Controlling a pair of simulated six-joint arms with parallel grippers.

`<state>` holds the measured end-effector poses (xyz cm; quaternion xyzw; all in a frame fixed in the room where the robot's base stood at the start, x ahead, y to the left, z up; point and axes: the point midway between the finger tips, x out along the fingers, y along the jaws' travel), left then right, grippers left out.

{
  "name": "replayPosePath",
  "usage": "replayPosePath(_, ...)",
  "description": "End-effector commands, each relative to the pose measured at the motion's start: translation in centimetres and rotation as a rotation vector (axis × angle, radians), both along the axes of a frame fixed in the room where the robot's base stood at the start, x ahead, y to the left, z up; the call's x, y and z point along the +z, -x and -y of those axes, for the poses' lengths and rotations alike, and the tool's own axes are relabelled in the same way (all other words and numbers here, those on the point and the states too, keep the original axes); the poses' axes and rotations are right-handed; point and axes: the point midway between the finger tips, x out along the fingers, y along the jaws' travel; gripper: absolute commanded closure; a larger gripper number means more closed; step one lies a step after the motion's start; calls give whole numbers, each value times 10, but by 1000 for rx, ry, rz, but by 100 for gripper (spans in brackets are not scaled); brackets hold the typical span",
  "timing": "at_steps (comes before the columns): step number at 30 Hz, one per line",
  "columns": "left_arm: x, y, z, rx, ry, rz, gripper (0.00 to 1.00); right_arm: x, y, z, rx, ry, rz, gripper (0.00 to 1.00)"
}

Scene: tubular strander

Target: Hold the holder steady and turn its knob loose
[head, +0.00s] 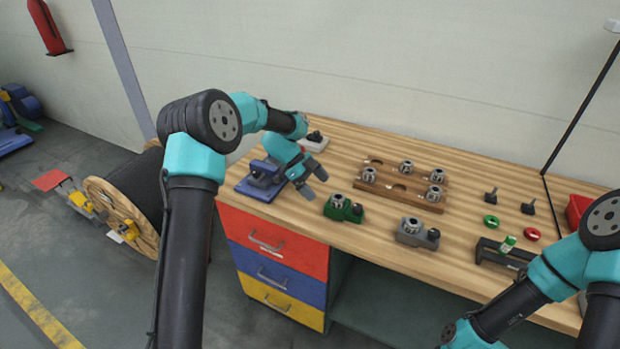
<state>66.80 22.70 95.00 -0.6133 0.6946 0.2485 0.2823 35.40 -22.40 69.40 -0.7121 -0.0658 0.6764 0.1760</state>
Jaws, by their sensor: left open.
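Several holders with black knobs sit on the wooden bench, and I cannot tell which one the task means. A green holder (344,208) with a silver round part and a dark knob is near the front edge. A grey holder (418,233) of the same kind stands to its right. A blue block-like fixture (262,180) is at the bench's left end. My left gripper (314,183) is open and empty, pointing down just right of the blue fixture and behind the green holder. My right arm comes in at the lower right; its gripper is out of view.
A wooden rack (402,187) with several silver parts lies mid-bench. A pale base with a dark knob (315,137) is behind my left wrist. Green (491,222) and red (532,234) rings, dark upright pieces and a black stand (497,253) are right.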

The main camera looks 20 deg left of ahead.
Motion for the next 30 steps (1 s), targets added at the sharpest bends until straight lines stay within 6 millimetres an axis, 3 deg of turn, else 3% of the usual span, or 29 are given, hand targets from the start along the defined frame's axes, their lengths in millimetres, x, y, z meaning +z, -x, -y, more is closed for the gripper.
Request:
replayPosePath(6,-29,4,30,-1,0,-2,8,0,0,0,0,0,0,57)
replayPosePath(12,-47,6,48,-1,1,-2,8,0,0,0,0,0,0,57)
replayPosePath(23,-51,6,52,1,0,-1,8,0,0,0,0,0,0,57)
replayPosePath(30,-51,6,52,1,0,-1,30,0,0,0,0,0,0,57)
